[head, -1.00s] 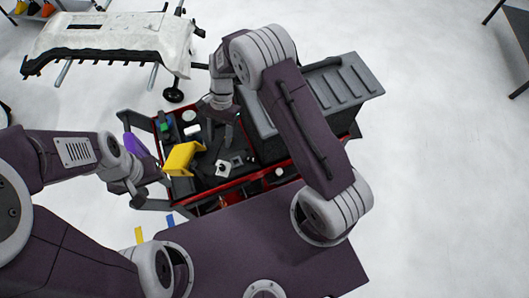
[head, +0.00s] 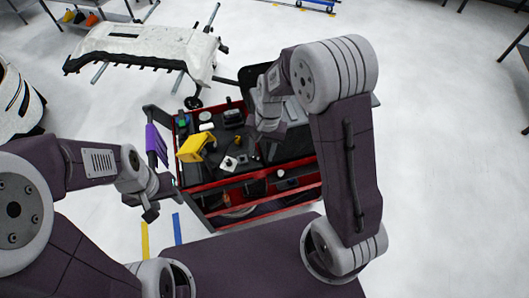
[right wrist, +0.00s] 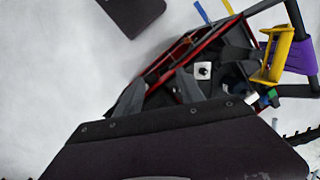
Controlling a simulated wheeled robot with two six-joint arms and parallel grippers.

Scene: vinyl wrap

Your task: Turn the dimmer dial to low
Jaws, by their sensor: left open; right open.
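The dimmer dial (head: 229,163) appears to be the small white square plate with a dark round centre on the red cart's black top. It also shows in the right wrist view (right wrist: 203,71). My right gripper (head: 264,125) is above the cart, beyond and to the right of the dial, partly hidden by its own arm in the head view. It is open and holds nothing visible. I cannot tell how far above the top it is. My left gripper (head: 160,205) is open and empty beside the cart's left side. The dial's setting is too small to read.
A yellow block-like holder (head: 193,148) stands left of the dial, and a purple item (head: 157,143) hangs at the cart's left end. Small tools lie around the dial on the red cart (head: 262,181). A white bumper (head: 140,48) rests on a stand behind. Floor to the right is clear.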

